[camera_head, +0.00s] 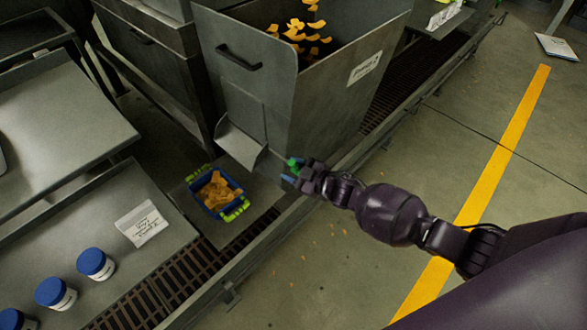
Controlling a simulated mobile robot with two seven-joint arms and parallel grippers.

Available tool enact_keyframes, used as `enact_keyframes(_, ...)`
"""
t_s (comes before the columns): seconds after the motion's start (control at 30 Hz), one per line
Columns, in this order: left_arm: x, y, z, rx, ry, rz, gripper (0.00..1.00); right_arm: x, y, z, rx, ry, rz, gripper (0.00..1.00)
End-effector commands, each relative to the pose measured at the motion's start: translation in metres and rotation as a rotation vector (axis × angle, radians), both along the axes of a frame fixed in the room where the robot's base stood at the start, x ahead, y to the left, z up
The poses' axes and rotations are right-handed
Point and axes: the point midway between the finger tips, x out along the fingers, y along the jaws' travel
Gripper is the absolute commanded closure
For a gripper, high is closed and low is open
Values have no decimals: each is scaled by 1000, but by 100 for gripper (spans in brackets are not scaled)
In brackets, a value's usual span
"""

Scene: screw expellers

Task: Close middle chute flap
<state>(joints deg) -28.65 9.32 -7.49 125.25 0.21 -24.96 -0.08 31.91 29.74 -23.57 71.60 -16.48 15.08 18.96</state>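A grey metal chute (239,143) juts from the lower front of a tall steel hopper (335,88). Its sloped lip points down and left; I cannot clearly make out a separate flap or how it stands. A blue bin (214,194) with bright green handles, holding orange-brown pieces, sits below and left of the lip. My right gripper (290,172) is to the right of the chute, apart from it in the picture, near the hopper's lower corner. Its tips look green and blue; their opening is too small to judge. My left gripper is out of view.
A grey bench on the left holds a white label card (142,223) and several blue-lidded jars (95,264). A metal rail (262,247) runs along the machines' front. The floor with a yellow line (513,132) is mostly clear, with small orange crumbs.

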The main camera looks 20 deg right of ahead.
Motion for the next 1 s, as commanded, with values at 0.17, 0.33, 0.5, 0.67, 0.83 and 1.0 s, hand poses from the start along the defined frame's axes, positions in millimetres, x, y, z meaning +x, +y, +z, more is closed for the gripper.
enact_keyframes(0.17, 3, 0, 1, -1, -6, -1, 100, 1, -2, 1, 0, -1, -3, 53)
enact_keyframes(0.33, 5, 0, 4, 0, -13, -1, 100, -5, -7, 4, -2, -2, -5, 53)
enact_keyframes(0.5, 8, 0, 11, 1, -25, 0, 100, -25, -19, 10, -2, -3, -5, 53)
enact_keyframes(0.67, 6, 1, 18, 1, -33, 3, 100, -50, -34, 16, -1, -5, -4, 53)
enact_keyframes(0.83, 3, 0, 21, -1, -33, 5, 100, -73, -46, 18, -2, -3, -2, 53)
enact_keyframes(1.0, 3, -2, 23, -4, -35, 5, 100, -86, -54, 20, -1, -3, -1, 53)
